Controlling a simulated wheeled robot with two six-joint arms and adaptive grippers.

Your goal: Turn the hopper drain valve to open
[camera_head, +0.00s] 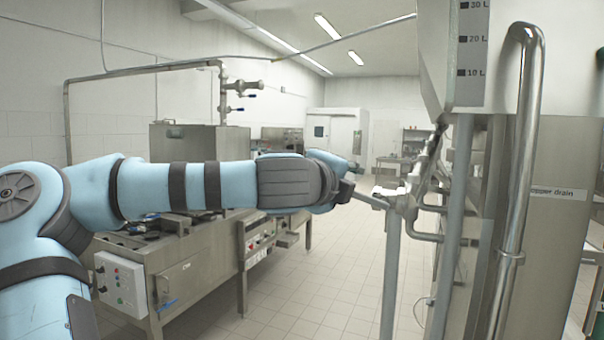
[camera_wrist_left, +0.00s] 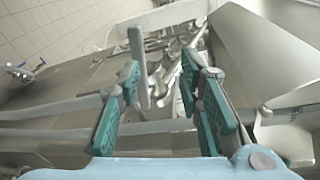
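The hopper (camera_head: 440,55) with its litre scale hangs at the upper right in the head view. Below it is the drain valve (camera_head: 403,203) on a pipe, with a grey lever handle (camera_head: 371,200) pointing left toward my left gripper. In the left wrist view the grey lever (camera_wrist_left: 138,60) shows between the two fingers, nearer the left one. My left gripper (camera_wrist_left: 160,78) is open, its teal-padded fingers apart; I see no clear contact with the lever. In the head view its fingers are mostly hidden behind the wrist. My right gripper is not in view.
A thick steel pipe (camera_head: 520,150) and a cabinet labelled "hopper drain" (camera_head: 560,230) stand at the right. Thin upright pipes (camera_head: 390,275) stand below the valve. A steel machine (camera_head: 190,285) with a control box is under my left arm. The tiled floor (camera_head: 330,285) between is clear.

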